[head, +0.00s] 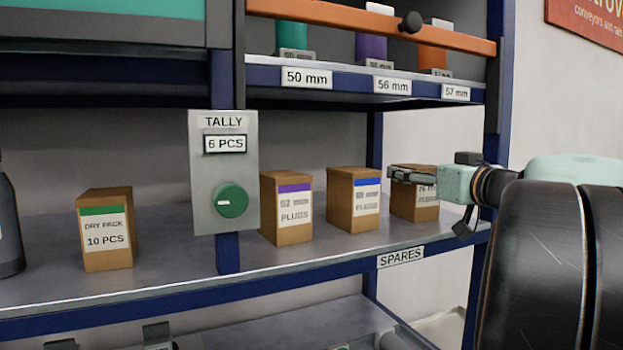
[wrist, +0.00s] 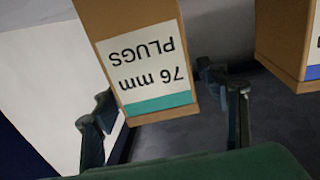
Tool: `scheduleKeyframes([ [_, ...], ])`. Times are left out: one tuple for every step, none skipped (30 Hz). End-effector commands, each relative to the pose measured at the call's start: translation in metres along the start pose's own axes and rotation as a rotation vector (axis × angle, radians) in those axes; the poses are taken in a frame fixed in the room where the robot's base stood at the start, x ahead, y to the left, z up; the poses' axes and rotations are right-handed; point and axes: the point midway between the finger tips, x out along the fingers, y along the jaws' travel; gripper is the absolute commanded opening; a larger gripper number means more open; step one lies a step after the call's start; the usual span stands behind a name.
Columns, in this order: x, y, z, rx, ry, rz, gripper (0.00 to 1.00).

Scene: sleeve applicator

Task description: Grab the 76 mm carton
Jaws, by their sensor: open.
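The 76 mm carton (head: 412,209) is a brown box with a white label, standing at the right end of the spares shelf. My gripper (head: 410,176) is open at the carton and hides part of its top and label in the head view. In the wrist view the carton (wrist: 150,65) appears upside down, with "76 mm PLUGS" and a teal band readable. The gripper's fingers (wrist: 160,90) show on either side of the carton there. I cannot tell whether either finger touches it.
A carton with a blue band (head: 353,202) stands just left of the 76 mm carton, and its edge shows in the wrist view (wrist: 290,45). A purple-banded carton (head: 287,210) stands further left. The tally panel (head: 222,165) and an orange bar (head: 350,22) are nearby.

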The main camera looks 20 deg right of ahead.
Motion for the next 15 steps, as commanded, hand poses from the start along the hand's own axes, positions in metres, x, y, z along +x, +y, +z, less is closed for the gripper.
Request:
scheduleKeyframes([
  [0.0000, 0.0009, -0.0012, 0.000, -0.001, 0.001, 0.67],
  [0.0000, 0.0010, -0.0008, -0.001, 0.000, 0.001, 0.67],
  [0.0000, 0.0012, -0.0003, -0.001, 0.000, 0.001, 0.67],
  [0.0000, 0.0013, 0.0000, -0.001, 0.000, 0.001, 0.67],
  [0.0000, 0.0012, 0.0003, -0.001, 0.000, 0.001, 0.67],
  [0.0000, 0.0012, 0.0006, -0.001, 0.000, 0.001, 0.67],
  [0.0000, 0.0012, 0.0007, -0.001, 0.000, 0.001, 0.67],
  [0.0001, 0.0011, 0.0007, -0.001, 0.000, 0.001, 0.67],
  [0.0001, 0.0011, 0.0007, -0.001, 0.000, 0.001, 0.67],
  [0.0001, 0.0011, 0.0007, -0.001, 0.000, 0.001, 0.65],
  [0.0001, 0.0011, 0.0007, -0.001, 0.000, 0.001, 0.62],
  [0.0001, 0.0011, 0.0006, -0.001, 0.000, 0.001, 0.57],
  [0.0001, 0.0011, 0.0007, -0.001, 0.000, 0.001, 0.54],
  [0.0001, 0.0010, 0.0006, -0.001, 0.000, 0.001, 0.51],
  [0.0001, 0.0010, 0.0006, -0.001, 0.000, 0.001, 0.46],
])
